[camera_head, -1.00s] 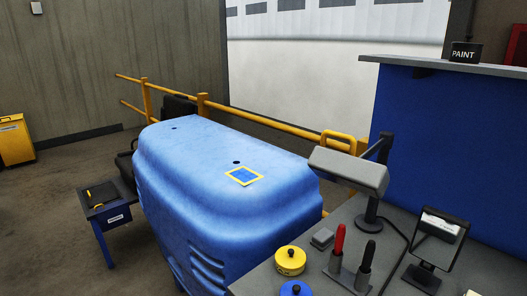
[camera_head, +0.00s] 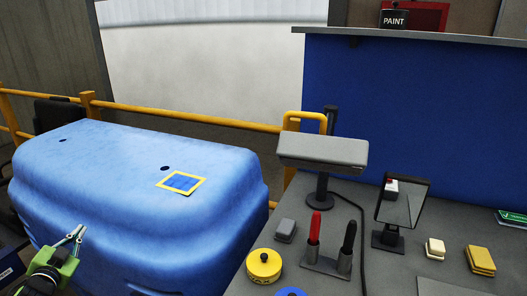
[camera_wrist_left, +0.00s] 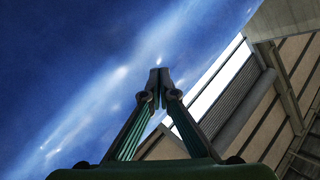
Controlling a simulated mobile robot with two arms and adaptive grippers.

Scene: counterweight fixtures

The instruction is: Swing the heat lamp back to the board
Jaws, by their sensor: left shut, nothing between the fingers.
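The heat lamp (camera_head: 322,152) is a grey box-shaped head on a dark post with a round base, standing on the grey bench. A yellow loop handle (camera_head: 305,118) shows at its back. The blue board (camera_head: 415,110) rises behind the bench. My left gripper (camera_head: 76,232) is at the lower left of the head view, in front of the blue car panel, well to the left of the lamp. In the left wrist view its fingertips (camera_wrist_left: 160,76) meet, with nothing between them. My right gripper is out of view.
The big blue panel (camera_head: 120,170) with a yellow-framed square (camera_head: 181,183) lies between my left gripper and the bench. A yellow rail (camera_head: 190,115) runs behind.

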